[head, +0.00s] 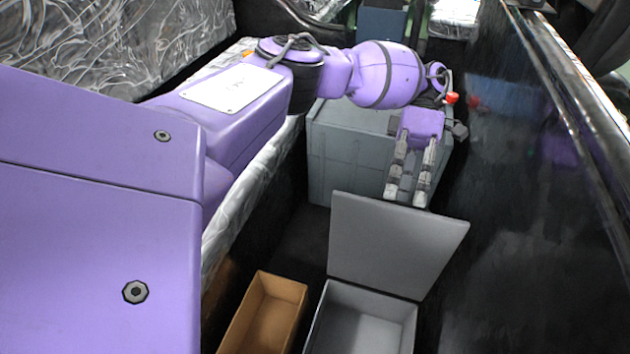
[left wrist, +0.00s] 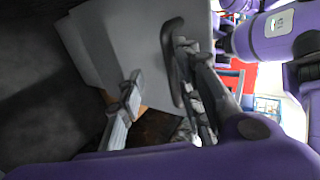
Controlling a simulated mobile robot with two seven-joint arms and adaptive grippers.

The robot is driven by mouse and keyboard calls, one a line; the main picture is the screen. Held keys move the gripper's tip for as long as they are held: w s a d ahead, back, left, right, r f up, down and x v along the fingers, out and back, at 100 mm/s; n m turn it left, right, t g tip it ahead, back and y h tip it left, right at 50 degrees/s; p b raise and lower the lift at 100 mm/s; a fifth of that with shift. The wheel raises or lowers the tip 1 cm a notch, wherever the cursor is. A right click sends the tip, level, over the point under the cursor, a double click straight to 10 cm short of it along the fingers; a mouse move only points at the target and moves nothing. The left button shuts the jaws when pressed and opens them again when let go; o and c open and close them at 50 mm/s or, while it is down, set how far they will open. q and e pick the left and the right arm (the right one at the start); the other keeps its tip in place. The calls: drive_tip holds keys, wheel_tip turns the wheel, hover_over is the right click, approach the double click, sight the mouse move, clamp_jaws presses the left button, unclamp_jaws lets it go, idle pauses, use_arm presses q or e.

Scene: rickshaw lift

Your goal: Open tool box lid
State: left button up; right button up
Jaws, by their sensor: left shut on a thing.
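The grey tool box (head: 362,322) stands on the floor at the bottom of the head view, and its inside shows empty. Its flat grey lid (head: 392,245) stands steeply up from the box's far edge. My left gripper (head: 406,196) is at the lid's upper edge, its fingers pointing down, and shut on the lid. In the left wrist view, the grey lid panel (left wrist: 125,45) is beside the fingers of the left gripper (left wrist: 160,105). A dark curved handle (left wrist: 172,62) on it lies against one finger. The exact contact is partly hidden. My right gripper is not in view.
An open tan box (head: 268,312) stands just left of the tool box. A large grey crate (head: 350,155) is behind the lid. A glossy dark wall (head: 510,190) closes the right side. A bare dark floor patch (head: 302,240) lies left of the lid.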

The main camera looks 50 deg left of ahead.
use_arm(q)
wheel_tip(320, 180, up, 9)
idle(0.7)
